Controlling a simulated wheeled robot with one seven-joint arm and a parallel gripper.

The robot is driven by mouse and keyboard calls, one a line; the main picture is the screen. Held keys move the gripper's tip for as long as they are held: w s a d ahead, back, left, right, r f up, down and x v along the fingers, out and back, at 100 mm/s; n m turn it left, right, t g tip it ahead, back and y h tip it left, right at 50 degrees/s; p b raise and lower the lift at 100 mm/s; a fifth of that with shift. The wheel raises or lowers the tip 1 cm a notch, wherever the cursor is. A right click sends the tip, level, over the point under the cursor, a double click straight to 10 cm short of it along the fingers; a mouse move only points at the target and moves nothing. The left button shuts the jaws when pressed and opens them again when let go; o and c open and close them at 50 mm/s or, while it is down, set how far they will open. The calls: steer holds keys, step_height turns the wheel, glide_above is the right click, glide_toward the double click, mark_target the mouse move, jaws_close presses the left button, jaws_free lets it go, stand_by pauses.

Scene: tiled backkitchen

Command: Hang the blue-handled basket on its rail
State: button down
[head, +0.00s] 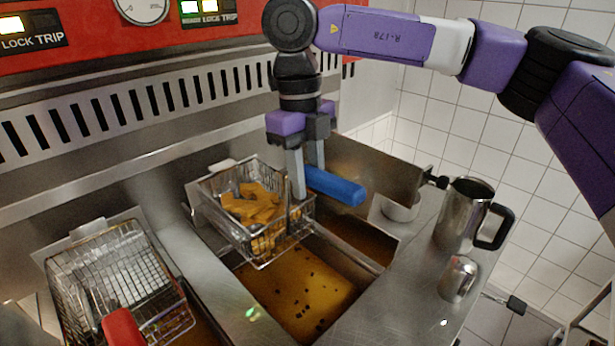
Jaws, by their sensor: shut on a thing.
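The blue-handled basket (256,242) is a wire mesh basket with several golden fried pieces (254,204) in it. It is above the oil well (300,290), near the back of the fryer, and looks roughly level. Its blue handle (335,186) points right and toward the front. My gripper (307,185) comes down from above and is shut on the basket at the handle's inner end, beside the blue grip. The rail at the back is mostly hidden behind the basket, and I cannot tell whether the basket touches it.
A second wire basket (110,268) with a red handle (122,328) stands at the left. A steel jug (465,215), a small steel cup (459,279) and a round container (400,207) stand on the right counter. An upright steel panel (375,165) is behind the blue handle.

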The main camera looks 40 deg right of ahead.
steer(key=shift+f+b, duration=0.3)
steer(key=shift+f, duration=0.2)
steer(key=c, duration=1)
jaws_free()
steer(key=r, duration=0.5)
steer(key=w+r, duration=0.1)
steer(key=r, duration=0.1)
steer(key=shift+r+b, duration=0.35)
steer(key=shift+b, duration=0.05)
steer(key=shift+r, duration=0.1)
